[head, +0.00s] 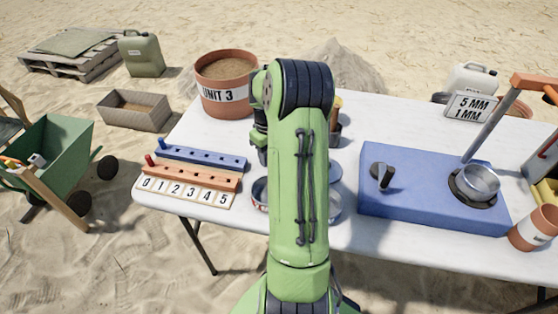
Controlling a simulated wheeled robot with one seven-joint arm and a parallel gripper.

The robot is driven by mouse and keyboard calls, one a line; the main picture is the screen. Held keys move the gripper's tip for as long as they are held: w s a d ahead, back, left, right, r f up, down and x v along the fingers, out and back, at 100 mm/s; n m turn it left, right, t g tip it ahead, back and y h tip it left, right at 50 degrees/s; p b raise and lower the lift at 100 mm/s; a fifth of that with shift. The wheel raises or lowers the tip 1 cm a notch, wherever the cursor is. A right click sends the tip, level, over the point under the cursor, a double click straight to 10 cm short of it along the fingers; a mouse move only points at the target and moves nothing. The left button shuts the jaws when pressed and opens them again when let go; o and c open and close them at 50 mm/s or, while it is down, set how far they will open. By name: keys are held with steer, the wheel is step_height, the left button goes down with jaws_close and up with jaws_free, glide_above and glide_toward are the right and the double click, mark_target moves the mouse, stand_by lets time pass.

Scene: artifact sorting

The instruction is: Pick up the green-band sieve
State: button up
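My green arm rises through the middle of the head view and hides the centre of the white table (350,235). My gripper cannot be made out; the arm's far end is behind its own links. Round sieve-like pieces stand partly hidden behind the arm: one with a reddish mark (260,197) shows at its left, and bluish-grey rims (335,173) show at its right. I see no green band on any of them. A metal round pan or sieve (479,182) sits on the blue shaker base (415,190) at the right; no green band shows on it.
A terracotta bucket marked UNIT 3 (226,92) stands at the table's back left. A peg rack with number tiles (184,193) lies at the left. A 5 MM/1 MM sign (470,107) and a terracotta cup (533,228) are at the right. A green wheelbarrow (58,158) stands left.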

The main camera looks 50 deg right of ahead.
step_height(320, 180, down, 3)
steer(key=shift+r, duration=0.35)
steer(key=shift+c, duration=0.4)
jaws_close()
steer(key=shift+r, duration=0.15)
